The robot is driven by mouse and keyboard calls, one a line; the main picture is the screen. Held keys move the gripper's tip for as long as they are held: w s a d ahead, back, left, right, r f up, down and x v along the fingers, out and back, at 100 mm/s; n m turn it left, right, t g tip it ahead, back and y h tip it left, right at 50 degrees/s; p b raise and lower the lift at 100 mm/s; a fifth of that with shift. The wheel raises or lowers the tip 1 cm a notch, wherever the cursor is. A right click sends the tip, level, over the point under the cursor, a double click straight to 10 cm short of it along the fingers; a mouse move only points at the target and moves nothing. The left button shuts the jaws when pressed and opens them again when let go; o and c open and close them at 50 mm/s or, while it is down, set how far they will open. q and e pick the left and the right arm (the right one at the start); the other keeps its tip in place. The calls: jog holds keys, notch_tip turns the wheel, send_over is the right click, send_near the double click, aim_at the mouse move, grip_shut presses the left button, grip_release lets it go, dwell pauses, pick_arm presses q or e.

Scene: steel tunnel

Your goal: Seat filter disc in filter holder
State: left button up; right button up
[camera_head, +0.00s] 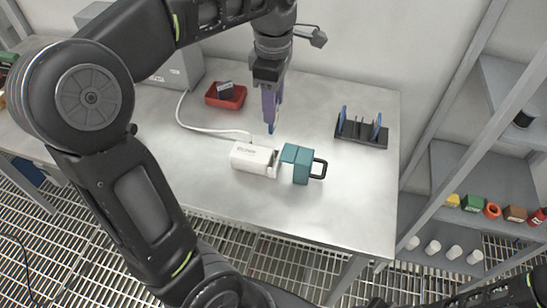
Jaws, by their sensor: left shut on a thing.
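My left gripper (270,110) points down above the table. It is shut on a thin blue piece, probably the filter disc seen nearly edge-on and mostly hidden by the fingers. Below it lies a white unit (249,157) with a cable and a dark slotted right end. A teal block (301,171) with a black handle stands against or close to that end. I cannot tell whether the white unit, the teal block or both form the filter holder. The held piece is above and behind them, apart from both.
A dark rack (361,130) with upright blue discs stands at the right back. A red tray (224,98) with a dark item and a grey box (180,68) are at the left back. The steel table (352,207) is clear at its front right. Shelving stands right of it.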

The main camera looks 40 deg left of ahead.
pick_arm(q)
notch_tip(320, 180, down, 3)
jog(key=shift+r+p, duration=0.2)
jog(key=shift+p, duration=0.45)
notch_tip(320, 180, down, 9)
jog(key=shift+p, duration=0.4)
pick_arm(e)
jog(key=shift+s+r, duration=0.1)
jog(key=shift+r, duration=0.25)
pick_arm(q)
jog(key=shift+f, duration=0.1)
notch_tip(320, 180, down, 4)
jog(key=shift+r, duration=0.2)
jog(key=shift+f, duration=0.1)
pick_arm(e)
jog(key=shift+r, duration=0.2)
pick_arm(q)
jog(key=shift+f, duration=0.1)
